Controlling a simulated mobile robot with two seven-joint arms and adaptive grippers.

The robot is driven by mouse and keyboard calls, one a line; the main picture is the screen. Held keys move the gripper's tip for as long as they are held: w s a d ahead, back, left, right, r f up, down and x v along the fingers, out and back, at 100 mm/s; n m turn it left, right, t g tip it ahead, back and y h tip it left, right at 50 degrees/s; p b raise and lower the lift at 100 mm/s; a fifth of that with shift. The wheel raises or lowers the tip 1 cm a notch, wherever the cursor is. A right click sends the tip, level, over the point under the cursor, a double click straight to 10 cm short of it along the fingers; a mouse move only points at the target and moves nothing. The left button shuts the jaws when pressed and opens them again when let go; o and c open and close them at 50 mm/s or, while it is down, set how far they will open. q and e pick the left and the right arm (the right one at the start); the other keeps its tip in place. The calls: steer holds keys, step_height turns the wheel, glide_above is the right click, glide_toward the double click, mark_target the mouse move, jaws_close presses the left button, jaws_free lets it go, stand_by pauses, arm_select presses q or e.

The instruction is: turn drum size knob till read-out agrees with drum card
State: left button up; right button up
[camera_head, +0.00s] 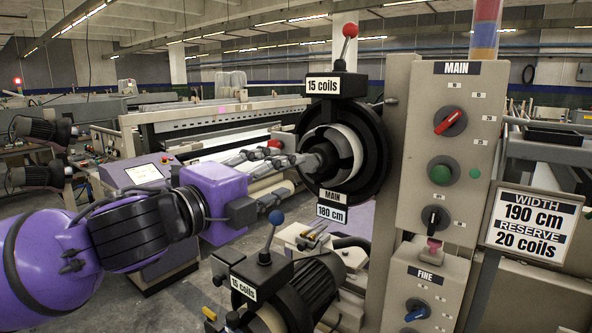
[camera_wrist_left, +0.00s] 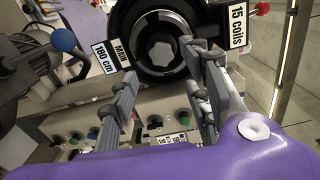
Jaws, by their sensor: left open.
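The main drum unit (camera_head: 372,150) is a black ring around a pale drum. The knob at its centre (camera_wrist_left: 162,56) shows as a grey, faceted hub in the left wrist view. Its read-out (camera_head: 331,212) says 180 cm under a MAIN label. The drum card (camera_head: 533,222) at the right says width 190 cm, reserve 20 coils. My left gripper (camera_head: 306,160) is open at the drum's face. In the left wrist view its fingers (camera_wrist_left: 162,68) lie on either side of the hub; whether they touch it I cannot tell. My right gripper is out of view.
A coil box (camera_head: 336,85) with a red-balled lever (camera_head: 350,31) tops the drum and reads 15 coils. A second unit with a blue-balled lever (camera_head: 276,217) stands below. A switch panel (camera_head: 450,150) stands close right of the drum. A loom (camera_head: 215,125) lies behind.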

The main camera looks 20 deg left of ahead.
mark_target(306, 167)
arm_select(q)
steer(key=x, duration=0.5)
steer(key=shift+w, duration=0.25)
steer(key=shift+w+d+f+b, duration=0.2)
steer(key=shift+w+b, duration=0.2)
steer(key=shift+w, duration=0.1)
steer(key=shift+w+d+b, duration=0.1)
steer(key=shift+w+b, duration=0.2)
steer(key=shift+w, duration=0.05)
steer(key=shift+s+r, duration=0.1)
steer(key=shift+r, duration=0.15)
steer(key=shift+f+p, duration=0.15)
steer(key=shift+p, duration=0.15)
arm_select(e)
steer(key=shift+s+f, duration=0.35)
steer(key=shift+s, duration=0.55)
